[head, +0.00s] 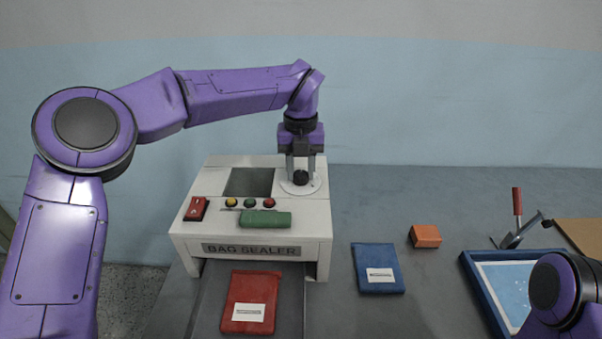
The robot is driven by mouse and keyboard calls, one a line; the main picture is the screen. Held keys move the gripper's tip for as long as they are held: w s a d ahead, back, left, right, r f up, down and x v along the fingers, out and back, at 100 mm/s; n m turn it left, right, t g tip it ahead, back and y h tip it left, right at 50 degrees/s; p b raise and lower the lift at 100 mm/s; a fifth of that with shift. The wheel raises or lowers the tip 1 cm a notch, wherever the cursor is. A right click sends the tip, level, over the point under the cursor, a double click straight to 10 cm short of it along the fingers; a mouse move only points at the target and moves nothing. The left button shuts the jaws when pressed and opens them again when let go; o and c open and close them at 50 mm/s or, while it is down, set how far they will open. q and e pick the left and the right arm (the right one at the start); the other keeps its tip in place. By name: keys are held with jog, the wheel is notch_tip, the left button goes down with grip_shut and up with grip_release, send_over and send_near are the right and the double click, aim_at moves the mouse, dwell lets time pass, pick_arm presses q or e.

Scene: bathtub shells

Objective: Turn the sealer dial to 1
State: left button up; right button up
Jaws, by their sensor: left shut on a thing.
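The bag sealer (310,225) is a white box with a "BAG SEALER" label, standing left of centre on the grey table. Its dial, a black knob (300,178) on a pale round plate, is at the top right of the machine. My left gripper (300,174) points straight down over the dial, with its two fingers shut on the knob from either side. The knob's pointer and the numbers around it are too small or hidden to read. My right arm shows in the lower right corner, but its gripper is out of the picture.
The sealer also carries a red switch (196,208), small coloured buttons (250,203) and a green bar (265,219). A red packet (251,302) lies in front. A blue packet (377,269), an orange block (425,236) and a blue-rimmed tray (484,297) are to the right.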

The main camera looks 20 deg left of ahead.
aim_at(301, 172)
pick_arm(q)
jog(key=shift+n+b, duration=0.5)
jog(key=shift+n, duration=0.6)
jog(key=o, duration=1)
jog(key=shift+o, duration=0.2)
notch_tip(301, 172, up, 11)
jog(key=p, duration=0.1)
jog(key=shift+f, duration=0.2)
